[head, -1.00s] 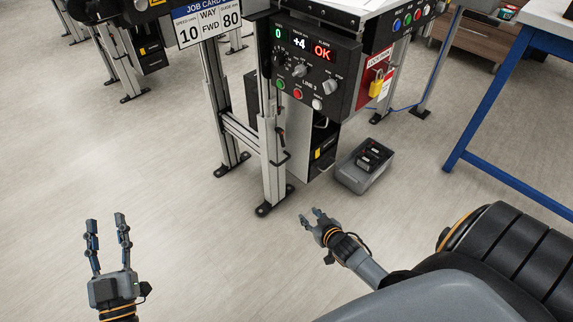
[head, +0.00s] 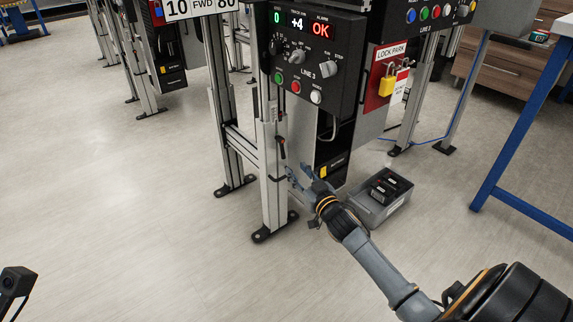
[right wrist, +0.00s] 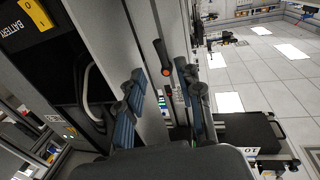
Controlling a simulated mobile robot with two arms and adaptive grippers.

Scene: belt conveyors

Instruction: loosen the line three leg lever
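The line three leg lever (head: 281,148) is a small black handle with a red-orange pivot, on the aluminium leg (head: 271,190) below the LINE 3 control panel (head: 313,68). It also shows in the right wrist view (right wrist: 162,52), hanging on the leg just ahead of my fingers. My right gripper (head: 298,175) is open and empty, a little below and right of the lever and apart from it. In the right wrist view my right gripper (right wrist: 165,108) has its fingers spread, with the lever beyond the gap. Of my left arm only a dark part shows at the lower left; its fingers are hidden.
A grey bin (head: 376,208) with black batteries stands on the floor to the right. A yellow padlock (head: 387,86) hangs on the red lock park board. Floor to the left is clear.

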